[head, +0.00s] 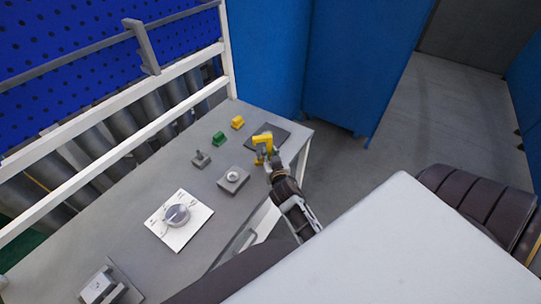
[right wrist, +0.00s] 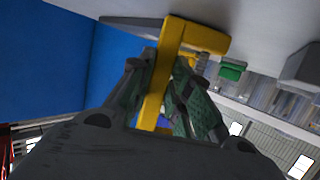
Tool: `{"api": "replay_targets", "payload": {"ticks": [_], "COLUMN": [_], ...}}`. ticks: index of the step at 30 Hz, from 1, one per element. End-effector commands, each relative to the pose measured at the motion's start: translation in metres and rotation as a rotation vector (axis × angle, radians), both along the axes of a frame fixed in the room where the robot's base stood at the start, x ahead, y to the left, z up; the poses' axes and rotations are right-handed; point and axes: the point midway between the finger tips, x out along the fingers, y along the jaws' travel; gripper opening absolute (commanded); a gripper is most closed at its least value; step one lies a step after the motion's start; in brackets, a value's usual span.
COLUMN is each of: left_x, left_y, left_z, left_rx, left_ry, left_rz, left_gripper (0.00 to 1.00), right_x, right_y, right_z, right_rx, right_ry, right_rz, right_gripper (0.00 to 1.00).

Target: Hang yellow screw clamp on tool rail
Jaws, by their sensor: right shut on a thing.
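The yellow screw clamp (head: 263,139) is at the far right end of the grey workbench, at the dark square mat. My right gripper (head: 269,160) is shut on it. In the right wrist view the clamp's yellow frame (right wrist: 161,80) passes between the two fingers (right wrist: 168,92), and its top arm reaches right. I cannot tell whether the clamp touches the mat. A grey rail (head: 70,70) runs in front of the blue perforated panel at upper left, with an upright grey bracket (head: 142,47) on it. My left gripper is not in view.
The dark mat (head: 290,134) lies at the bench corner. A yellow block (head: 237,122), a green block (head: 219,139), a small grey part (head: 201,159), a grey box with a knob (head: 233,180) and a dial on a white plate (head: 178,216) stand along the bench (head: 150,187). White frame bars (head: 120,151) edge its back.

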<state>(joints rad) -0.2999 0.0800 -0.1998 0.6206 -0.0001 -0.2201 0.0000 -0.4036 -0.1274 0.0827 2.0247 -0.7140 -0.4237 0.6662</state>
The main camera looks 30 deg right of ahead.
Motion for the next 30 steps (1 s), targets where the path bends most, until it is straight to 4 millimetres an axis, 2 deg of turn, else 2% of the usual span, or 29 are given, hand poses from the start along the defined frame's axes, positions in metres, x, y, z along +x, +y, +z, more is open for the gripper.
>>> {"api": "replay_targets", "payload": {"ticks": [3, 4, 9, 30], "left_x": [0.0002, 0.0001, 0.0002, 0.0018], "left_y": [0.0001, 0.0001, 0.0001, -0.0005], "left_z": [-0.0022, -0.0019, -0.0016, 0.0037], "left_rx": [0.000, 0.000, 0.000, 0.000], "left_ry": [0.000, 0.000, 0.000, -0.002], "left_rz": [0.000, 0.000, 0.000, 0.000], "left_gripper": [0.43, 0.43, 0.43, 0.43], "right_x": [0.0005, -0.0001, 0.0000, 0.0015], "right_y": [0.0000, -0.0001, 0.0000, -0.0003], "right_z": [-0.0014, -0.0028, -0.0023, 0.0032], "right_rx": [0.000, 0.000, 0.000, 0.001], "right_ry": [-0.003, 0.001, 0.000, 0.001], "right_rz": [0.000, 0.000, 0.000, 0.001], "right_gripper": [0.00, 0.22, 0.41, 0.41]}}
